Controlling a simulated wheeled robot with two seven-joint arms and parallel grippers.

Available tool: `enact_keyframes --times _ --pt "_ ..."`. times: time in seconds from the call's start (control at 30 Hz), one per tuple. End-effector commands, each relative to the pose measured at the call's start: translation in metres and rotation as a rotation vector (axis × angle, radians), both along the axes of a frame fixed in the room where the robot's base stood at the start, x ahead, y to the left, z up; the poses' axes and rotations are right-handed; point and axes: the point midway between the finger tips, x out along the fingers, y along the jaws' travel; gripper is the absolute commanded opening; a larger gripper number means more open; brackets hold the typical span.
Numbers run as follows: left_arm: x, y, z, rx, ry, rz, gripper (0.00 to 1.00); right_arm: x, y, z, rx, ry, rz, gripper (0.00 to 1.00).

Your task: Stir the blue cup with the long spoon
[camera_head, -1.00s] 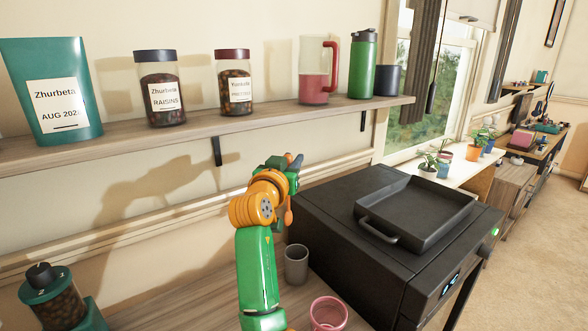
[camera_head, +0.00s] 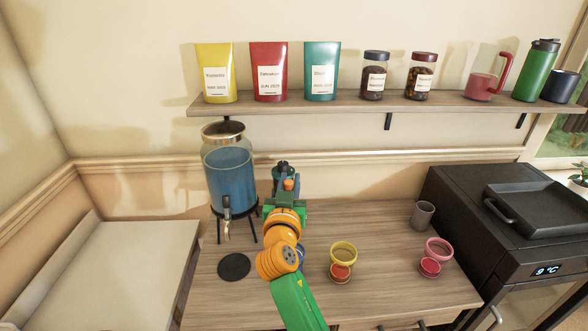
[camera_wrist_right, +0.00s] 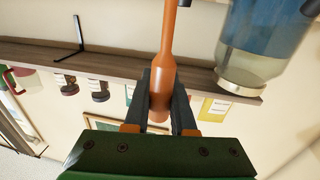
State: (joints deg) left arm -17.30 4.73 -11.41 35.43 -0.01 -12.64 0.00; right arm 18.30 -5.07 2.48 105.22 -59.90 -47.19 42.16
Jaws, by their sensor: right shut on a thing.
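My right gripper (camera_head: 285,190) is raised above the wooden counter, just right of the water dispenser. In the right wrist view the right gripper (camera_wrist_right: 160,92) is shut on the thick end of an orange-brown handle, the long spoon (camera_wrist_right: 167,45). Its far end runs out of the picture, so its bowl is hidden. A dark blue cup (camera_head: 560,88) stands at the right end of the wall shelf, far from the gripper. My left gripper is not in view.
The counter (camera_head: 385,300) holds a glass dispenser (camera_head: 229,175) of blue liquid, a black disc (camera_head: 234,267), a yellow cup (camera_head: 343,252), a pink cup (camera_head: 438,248) and a grey cup (camera_head: 423,214). A black oven (camera_head: 470,220) stands right. The shelf (camera_head: 350,103) holds pouches and jars.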

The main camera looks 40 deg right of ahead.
Motion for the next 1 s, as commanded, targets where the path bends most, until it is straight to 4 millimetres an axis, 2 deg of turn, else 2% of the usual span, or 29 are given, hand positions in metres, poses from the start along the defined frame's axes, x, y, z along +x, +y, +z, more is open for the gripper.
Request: enact_keyframes --times 0.17,0.57,1.0 --pt "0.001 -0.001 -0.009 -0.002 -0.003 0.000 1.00 0.000 0.000 -0.010 -0.001 0.001 0.000 0.00" --pt "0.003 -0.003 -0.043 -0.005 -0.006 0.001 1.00 0.000 -0.001 -0.054 -0.003 0.003 -0.001 0.00" --pt "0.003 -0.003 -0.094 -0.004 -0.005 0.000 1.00 0.000 -0.001 -0.101 -0.001 0.000 0.000 0.00"
